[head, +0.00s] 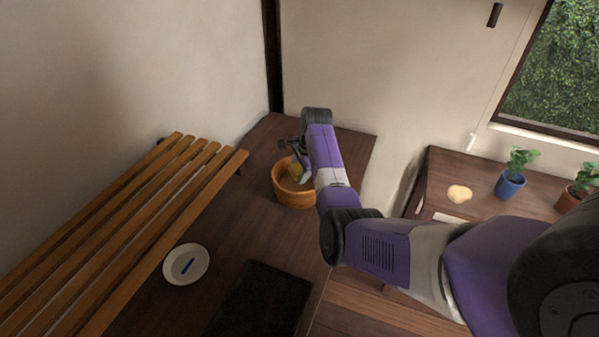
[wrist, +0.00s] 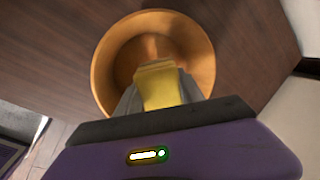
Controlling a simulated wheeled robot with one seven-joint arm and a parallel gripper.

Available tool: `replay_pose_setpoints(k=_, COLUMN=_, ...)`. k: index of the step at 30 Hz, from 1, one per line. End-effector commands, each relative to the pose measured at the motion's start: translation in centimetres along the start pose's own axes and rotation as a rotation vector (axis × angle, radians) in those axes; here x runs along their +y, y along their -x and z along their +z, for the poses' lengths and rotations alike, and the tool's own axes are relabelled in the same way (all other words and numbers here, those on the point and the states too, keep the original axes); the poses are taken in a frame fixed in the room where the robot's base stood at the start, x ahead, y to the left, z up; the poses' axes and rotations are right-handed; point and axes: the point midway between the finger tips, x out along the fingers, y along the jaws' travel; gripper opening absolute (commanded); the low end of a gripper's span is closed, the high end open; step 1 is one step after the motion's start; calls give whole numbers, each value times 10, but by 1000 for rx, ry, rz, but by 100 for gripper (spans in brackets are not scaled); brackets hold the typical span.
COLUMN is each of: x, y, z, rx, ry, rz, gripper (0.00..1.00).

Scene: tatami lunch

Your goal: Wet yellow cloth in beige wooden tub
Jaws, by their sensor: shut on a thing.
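The beige wooden tub (head: 297,194) stands on the dark wooden surface near the back wall in the head view. It also shows in the wrist view (wrist: 108,72), round and open at the top. My gripper (head: 298,171) is over the tub, pointing down toward its inside. In the wrist view my gripper (wrist: 158,92) is shut on the yellow cloth (wrist: 168,88), which sits between the two grey fingers. The yellow cloth (head: 294,170) shows as a small patch at the tub in the head view. I cannot tell whether it touches water or the tub's floor.
A slatted wooden bench (head: 130,215) runs along the left. A white plate (head: 172,272) with a blue item and a dark mat (head: 262,300) lie in front. At right, a table (head: 440,180) holds a pale yellowish thing (head: 459,194) and potted plants (head: 510,184).

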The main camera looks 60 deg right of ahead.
Motion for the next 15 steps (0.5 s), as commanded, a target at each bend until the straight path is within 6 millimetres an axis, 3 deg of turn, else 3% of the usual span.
replay_pose_setpoints(k=15, x=-9, y=30, z=2, rx=0, ry=0, rz=-1, gripper=13)
